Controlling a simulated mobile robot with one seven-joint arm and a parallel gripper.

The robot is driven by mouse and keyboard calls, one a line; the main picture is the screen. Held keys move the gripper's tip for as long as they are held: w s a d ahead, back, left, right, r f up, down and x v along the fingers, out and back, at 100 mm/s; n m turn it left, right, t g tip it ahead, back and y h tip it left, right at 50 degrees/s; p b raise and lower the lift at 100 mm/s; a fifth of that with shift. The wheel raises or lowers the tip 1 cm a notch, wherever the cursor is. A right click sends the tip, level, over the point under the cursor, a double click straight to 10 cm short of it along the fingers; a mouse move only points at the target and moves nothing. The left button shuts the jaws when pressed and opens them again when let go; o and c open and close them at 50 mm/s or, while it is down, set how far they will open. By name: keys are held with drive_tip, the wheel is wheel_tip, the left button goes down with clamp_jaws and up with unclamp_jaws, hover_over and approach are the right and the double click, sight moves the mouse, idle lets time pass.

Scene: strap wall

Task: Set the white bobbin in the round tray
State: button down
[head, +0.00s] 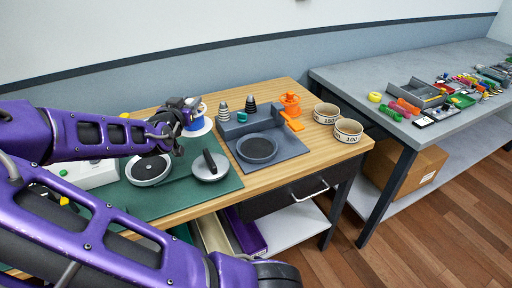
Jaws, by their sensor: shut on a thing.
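The white bobbin (204,129) has white flanges and a blue middle. It is at the tip of my gripper (190,112), which is shut on it near the table's back edge. The bobbin looks slightly tilted, and part of it is hidden behind the gripper. A dark round tray (257,161) with a raised rim is on a grey base to the right of and nearer than the gripper. The tray looks empty, and the bobbin is apart from it.
A round lid with a black handle (206,174) and a white-rimmed round dish (148,181) lie on the green mat (185,198). Two cones (251,104), an orange part (291,103) and two labelled bowls (348,133) stand behind and right of the tray. A grey bench (350,80) is further right.

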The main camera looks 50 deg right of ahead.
drive_tip(key=s+d+m+g+h, duration=0.2)
drive_tip(key=s+d+m+g, duration=0.35)
drive_tip(key=s+d, duration=0.7)
drive_tip(key=shift+n+g+h, duration=0.25)
drive_tip(key=shift+h, duration=0.05)
drive_tip(key=f, duration=0.3)
drive_tip(key=d+f+b, duration=0.1)
drive_tip(key=f, duration=0.3)
drive_tip(key=d+f+b, duration=0.1)
drive_tip(key=f, duration=0.2)
drive_tip(key=shift+w+f, duration=0.2)
drive_tip(key=shift+f, duration=0.1)
drive_tip(key=shift+f, duration=0.2)
drive_tip(key=c, duration=0.5)
unclamp_jaws()
drive_tip(key=shift+c, duration=0.2)
drive_tip(key=shift+r, duration=0.15)
